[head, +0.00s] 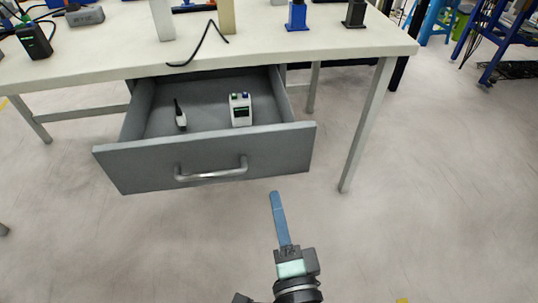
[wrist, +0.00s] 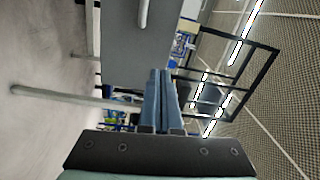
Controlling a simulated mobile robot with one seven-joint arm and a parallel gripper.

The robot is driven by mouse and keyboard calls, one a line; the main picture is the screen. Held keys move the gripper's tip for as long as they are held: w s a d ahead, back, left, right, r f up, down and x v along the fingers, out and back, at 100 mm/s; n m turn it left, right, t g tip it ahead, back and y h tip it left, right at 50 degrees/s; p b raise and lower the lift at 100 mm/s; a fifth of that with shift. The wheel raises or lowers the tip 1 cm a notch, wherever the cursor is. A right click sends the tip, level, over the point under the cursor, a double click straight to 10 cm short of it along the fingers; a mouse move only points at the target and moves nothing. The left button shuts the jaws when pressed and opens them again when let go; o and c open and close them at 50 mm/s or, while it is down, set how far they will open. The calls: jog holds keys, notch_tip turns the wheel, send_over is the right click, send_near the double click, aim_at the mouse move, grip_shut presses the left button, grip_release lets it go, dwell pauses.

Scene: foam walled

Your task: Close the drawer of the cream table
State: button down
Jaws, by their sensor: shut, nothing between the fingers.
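The cream table (head: 330,42) stands ahead in the head view. Its grey drawer (head: 140,166) is pulled out under the tabletop, with a metal bar handle (head: 212,176) on its front. The drawer front also shows in the wrist view (wrist: 122,40), turned sideways, with part of the handle (wrist: 143,12) at the top. My gripper (head: 275,194) is in front of the drawer, below and right of the handle in the head view. Its blue fingers are shut together and empty, as the wrist view (wrist: 160,75) also shows. No contact with the drawer is visible.
Inside the drawer lie a white device (head: 240,110) and a small dark-and-white item (head: 180,115). A table leg (head: 367,125) stands right of the drawer. Blue-framed furniture (head: 490,40) is at the far right. The floor around my gripper is clear.

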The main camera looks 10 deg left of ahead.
aim_at(265, 152)
jog(key=shift+m, duration=0.8)
jog(key=w+a+f, duration=0.1)
jog(key=w, duration=0.3)
jog(key=w+a+p, duration=0.1)
jog(key=w, duration=0.3)
jog(key=w+a+f, duration=0.1)
jog(key=w, duration=0.2)
jog(key=shift+w+a+f+p, duration=0.1)
jog(key=shift+w+f+p, duration=0.2)
jog(key=shift+w+f, duration=0.1)
jog(key=shift+w, duration=0.1)
